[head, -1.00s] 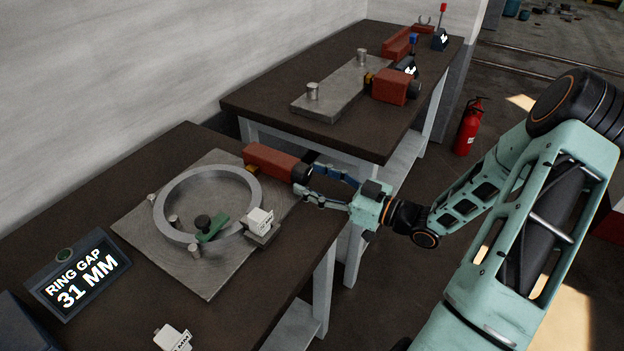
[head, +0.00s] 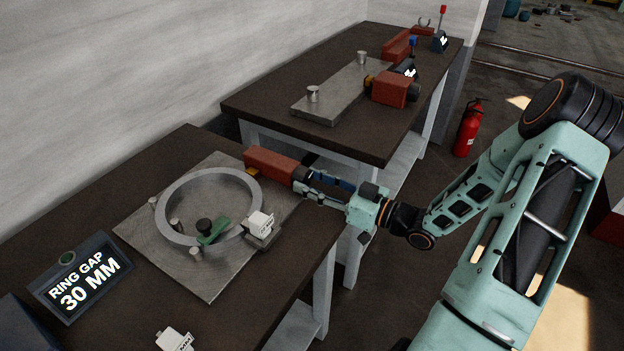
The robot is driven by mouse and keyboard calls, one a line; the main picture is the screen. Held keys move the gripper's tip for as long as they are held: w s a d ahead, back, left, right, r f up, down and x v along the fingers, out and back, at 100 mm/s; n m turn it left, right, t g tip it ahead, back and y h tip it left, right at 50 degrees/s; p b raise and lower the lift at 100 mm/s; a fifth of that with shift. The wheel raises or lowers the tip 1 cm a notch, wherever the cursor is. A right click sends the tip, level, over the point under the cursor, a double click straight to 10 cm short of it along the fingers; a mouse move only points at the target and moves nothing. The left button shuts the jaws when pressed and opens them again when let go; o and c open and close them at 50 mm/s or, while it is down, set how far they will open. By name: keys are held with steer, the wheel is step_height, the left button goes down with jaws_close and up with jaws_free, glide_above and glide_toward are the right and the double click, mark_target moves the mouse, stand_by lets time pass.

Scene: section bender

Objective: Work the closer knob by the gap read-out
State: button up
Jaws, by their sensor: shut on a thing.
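The closer knob (head: 301,176) is the dark end of a red block (head: 270,164) on the near bench. My gripper (head: 308,182) is shut on the knob, coming from the right, and its fingers hide part of it. A steel ring (head: 170,198) lies on a grey plate beside the red block, with its opening at the near side. The gap read-out (head: 82,284) at the lower left shows "RING GAP 30 MM".
A green lever with a black knob (head: 211,230) and a white-topped block (head: 260,225) sit at the ring. The grey plate (head: 215,283) holds several pins. A second bench (head: 265,95) with another red unit stands behind. A red extinguisher (head: 467,128) stands on the floor.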

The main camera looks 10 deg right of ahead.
stand_by(0.3)
steer(key=o, duration=1.2)
steer(key=shift+c, duration=0.2)
steer(key=v, duration=1.2)
